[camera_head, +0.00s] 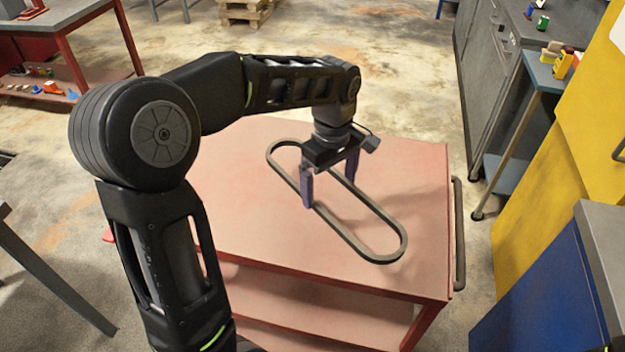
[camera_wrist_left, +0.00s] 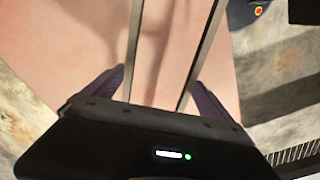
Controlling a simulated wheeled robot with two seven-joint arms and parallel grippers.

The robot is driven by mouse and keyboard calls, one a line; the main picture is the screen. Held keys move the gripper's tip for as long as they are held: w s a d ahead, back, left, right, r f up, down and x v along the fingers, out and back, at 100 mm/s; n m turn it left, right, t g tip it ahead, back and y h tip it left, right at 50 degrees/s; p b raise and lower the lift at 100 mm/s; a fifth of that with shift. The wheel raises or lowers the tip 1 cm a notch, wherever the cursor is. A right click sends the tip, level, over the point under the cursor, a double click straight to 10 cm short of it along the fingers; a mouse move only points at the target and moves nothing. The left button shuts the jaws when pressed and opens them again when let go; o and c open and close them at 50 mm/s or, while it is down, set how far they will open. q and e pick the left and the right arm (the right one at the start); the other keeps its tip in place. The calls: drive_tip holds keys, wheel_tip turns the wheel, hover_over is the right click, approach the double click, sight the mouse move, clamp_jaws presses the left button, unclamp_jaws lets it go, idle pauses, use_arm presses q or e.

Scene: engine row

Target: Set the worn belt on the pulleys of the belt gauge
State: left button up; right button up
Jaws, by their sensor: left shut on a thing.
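The worn belt (camera_head: 404,241) is a long dark loop with rounded ends, seen over the cart top in the head view. My left gripper (camera_head: 330,192) points down and is shut across the belt, with a finger on the outer side of each long run. In the left wrist view, the belt's two runs (camera_wrist_left: 134,50) pass between the fingers of the left gripper (camera_wrist_left: 155,90). I cannot tell whether the belt touches the cart top. The belt gauge and its pulleys cannot be made out. My right gripper is not in view.
The red cart (camera_head: 240,230) has a bare top around the belt and a handle (camera_head: 459,235) at its right. A blue cabinet (camera_head: 545,300) and a yellow cabinet (camera_head: 560,140) stand at the right. A red bench (camera_head: 85,50) with small parts stands at the far left.

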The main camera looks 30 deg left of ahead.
use_arm(q)
drive_tip(key=w+d+f+m, duration=0.1)
drive_tip(key=w+d+m, duration=0.1)
drive_tip(key=m, duration=0.2)
drive_tip(key=w+d+f+m, duration=0.2)
drive_tip(key=d+m, duration=0.1)
drive_tip(key=m, duration=0.1)
drive_tip(key=w+d+f+m, duration=0.2)
drive_tip(key=d+m, duration=0.1)
drive_tip(key=m, duration=0.2)
drive_tip(key=shift+d+f, duration=0.1)
drive_tip(key=shift+f, duration=0.1)
drive_tip(key=shift+w+d+f+m, duration=0.15)
drive_tip(key=shift+d+f+m, duration=0.15)
drive_tip(key=shift+m, duration=0.4)
drive_tip(key=shift+r, duration=0.1)
